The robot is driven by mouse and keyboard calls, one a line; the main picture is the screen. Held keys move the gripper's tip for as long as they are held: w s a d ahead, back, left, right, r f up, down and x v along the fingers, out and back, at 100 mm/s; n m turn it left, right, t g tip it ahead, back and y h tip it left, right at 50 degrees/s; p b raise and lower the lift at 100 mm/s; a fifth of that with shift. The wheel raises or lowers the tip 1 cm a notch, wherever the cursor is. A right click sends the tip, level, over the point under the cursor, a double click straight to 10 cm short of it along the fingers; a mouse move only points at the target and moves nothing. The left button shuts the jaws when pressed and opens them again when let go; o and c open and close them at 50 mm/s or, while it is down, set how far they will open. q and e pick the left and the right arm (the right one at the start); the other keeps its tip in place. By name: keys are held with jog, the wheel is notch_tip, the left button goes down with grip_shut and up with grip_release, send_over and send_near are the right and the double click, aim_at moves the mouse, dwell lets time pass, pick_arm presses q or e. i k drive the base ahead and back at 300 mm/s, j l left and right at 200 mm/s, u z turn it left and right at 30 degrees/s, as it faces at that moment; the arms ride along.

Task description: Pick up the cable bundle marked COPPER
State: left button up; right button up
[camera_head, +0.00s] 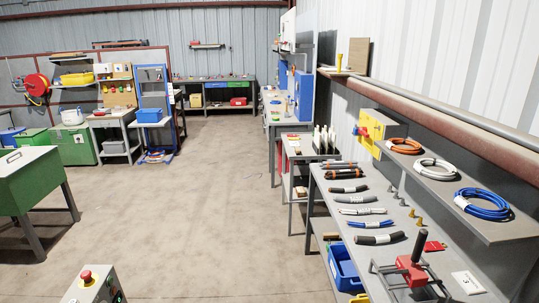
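Several short cable bundles lie in a column on the grey bench at the right. They include a black bundle with orange ends (341,173), a dark bundle with a pale label (348,189), a white bundle (361,211), a blue bundle (370,224) and a black bundle with a white label (379,239). The labels are too small to read, so I cannot tell which is marked COPPER. Orange (405,145), white (435,169) and blue (484,204) coils lie on the shelf above the bench. Neither of my grippers shows.
A red tool with a black handle (411,270) stands on the bench's near end. A blue bin (343,268) sits below the bench's left edge. A box with a red button (88,277) is at bottom left. A green cabinet (25,182) stands left. The middle floor is clear.

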aim_at(356, 173)
jog(key=i+j, duration=0.1)
jog(key=i, duration=2.45)
jog(key=l+z, duration=0.05)
jog(key=l, duration=0.05)
